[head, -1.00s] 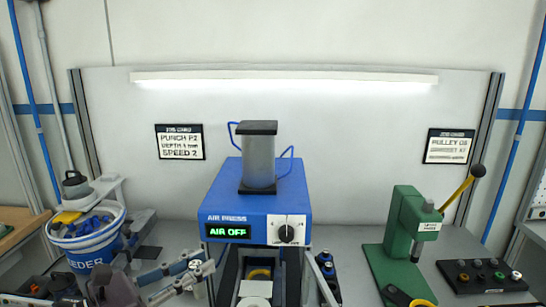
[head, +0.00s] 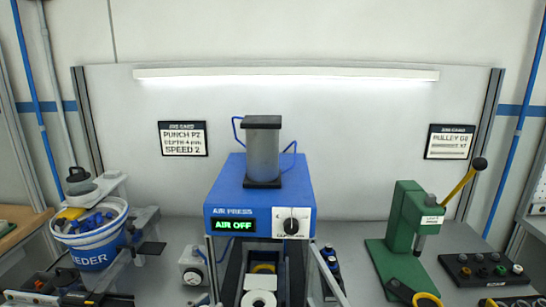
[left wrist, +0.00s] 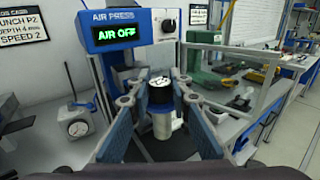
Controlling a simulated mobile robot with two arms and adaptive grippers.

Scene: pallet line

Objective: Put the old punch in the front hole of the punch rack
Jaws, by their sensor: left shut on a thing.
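In the left wrist view, my left gripper (left wrist: 157,97) is shut on a short silver cylinder with a black band and pale top, which looks like the old punch (left wrist: 161,122). It holds the punch roughly upright between its blue-padded fingers, in front of the air press (left wrist: 130,62). A dark stand with blue and black pieces, possibly the punch rack (head: 329,264), sits just right of the press (head: 260,195). Its holes cannot be made out. My right gripper is not in view.
A dial gauge (head: 193,267) stands left of the press. A feeder bucket (head: 92,247) with blue parts is at the left. A green hand press (head: 404,220) and a black block with coloured knobs (head: 486,272) are at the right. The bench between press and hand press has free room.

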